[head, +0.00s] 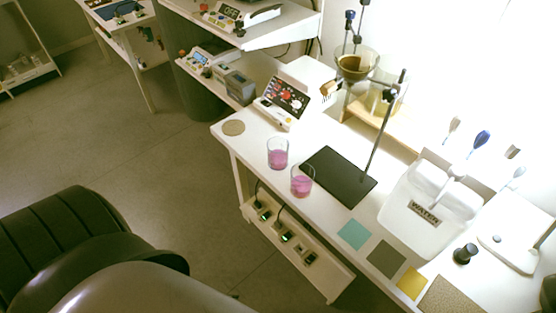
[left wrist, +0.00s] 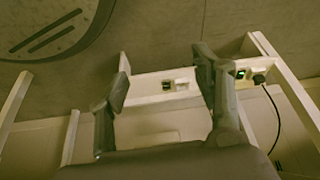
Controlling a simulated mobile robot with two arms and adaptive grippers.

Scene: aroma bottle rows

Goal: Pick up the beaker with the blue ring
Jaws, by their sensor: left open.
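Two clear glass beakers with pink-purple liquid stand upright on the white bench in the head view. One beaker (head: 278,154) is farther left, and the other beaker (head: 302,181) stands by the left corner of a black stand base. I cannot make out a blue ring on either. My left gripper (left wrist: 163,77) is open and empty in the left wrist view, facing a low power-socket rail and the floor. No beaker shows in that view. My left gripper and my right gripper are not seen in the head view.
The black stand base (head: 338,176) carries a rod with glassware behind the beakers. A round cork mat (head: 233,128) lies at the bench's left end. Coloured squares, including a teal one (head: 354,234), and a white WATER container (head: 429,208) are to the right. A socket rail (head: 297,248) runs below.

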